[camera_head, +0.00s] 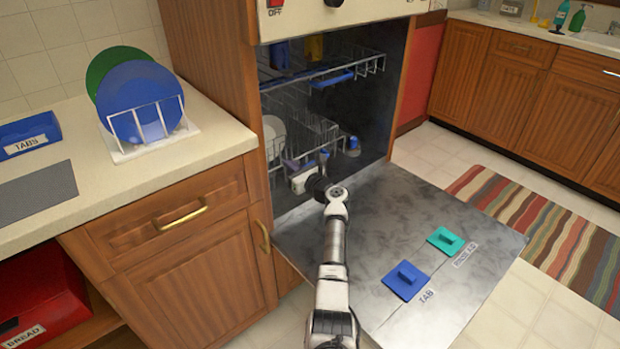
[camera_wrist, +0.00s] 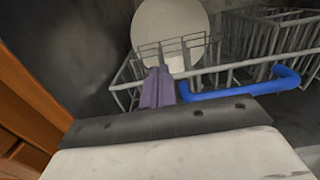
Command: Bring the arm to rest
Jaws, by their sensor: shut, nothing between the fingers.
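My arm reaches over the open dishwasher door (camera_head: 350,235) toward the dishwasher's inside. My gripper (camera_head: 290,163) is at the front of the lower rack (camera_head: 330,138). In the wrist view its purple fingers (camera_wrist: 158,84) are together with nothing between them. They appear in front of the rack's wire edge; I cannot tell whether they touch it. A white plate (camera_head: 273,130) stands in the lower rack, and it also shows behind the fingers in the wrist view (camera_wrist: 170,28). The rack's blue handle (camera_wrist: 245,90) is right of the fingers.
The open door carries a blue lid (camera_head: 406,281) and a teal lid (camera_head: 445,240). A dish stand (camera_head: 150,145) with plates is on the left counter. Floor is free at right.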

